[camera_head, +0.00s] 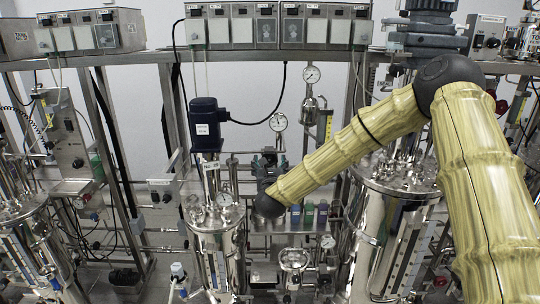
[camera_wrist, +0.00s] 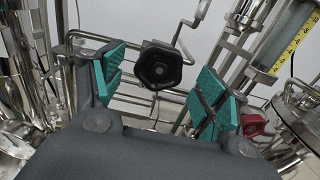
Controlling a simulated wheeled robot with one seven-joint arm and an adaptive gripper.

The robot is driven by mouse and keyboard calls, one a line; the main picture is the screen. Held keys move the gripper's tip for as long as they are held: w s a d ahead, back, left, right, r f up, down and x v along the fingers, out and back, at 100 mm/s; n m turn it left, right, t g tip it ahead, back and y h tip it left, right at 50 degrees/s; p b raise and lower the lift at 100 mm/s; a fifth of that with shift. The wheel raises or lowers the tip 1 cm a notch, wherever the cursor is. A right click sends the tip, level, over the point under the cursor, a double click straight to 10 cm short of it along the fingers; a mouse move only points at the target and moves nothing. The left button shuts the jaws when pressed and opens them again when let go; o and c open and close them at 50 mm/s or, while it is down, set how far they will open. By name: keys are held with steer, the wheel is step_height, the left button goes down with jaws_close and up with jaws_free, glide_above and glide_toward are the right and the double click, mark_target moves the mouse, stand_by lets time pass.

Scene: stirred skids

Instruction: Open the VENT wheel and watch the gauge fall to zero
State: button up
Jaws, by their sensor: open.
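A black lobed hand wheel (camera_wrist: 158,66) shows in the wrist view, ahead of my gripper (camera_wrist: 160,86). My gripper is open, with teal pads to the left and right of the wheel. The wheel lies in the gap between them in the picture; I see no contact, and depth is unclear. I can read no VENT label on it. In the head view, several round gauges show, among them an upper gauge (camera_head: 312,74), a middle gauge (camera_head: 278,121) and a vessel gauge (camera_head: 225,199). Their needles are too small to read.
Thin steel pipes (camera_wrist: 130,98) run around the wheel. A red handle (camera_wrist: 254,125) and a sight tube with a yellow scale (camera_wrist: 290,45) are close on the right. Steel vessels (camera_head: 215,240) and frame posts crowd the head view, leaving little free room.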

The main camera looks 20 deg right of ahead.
mark_target(269, 160)
steer(key=shift+p+x, duration=0.6)
steer(key=shift+x, duration=1.3)
steer(key=c, duration=1)
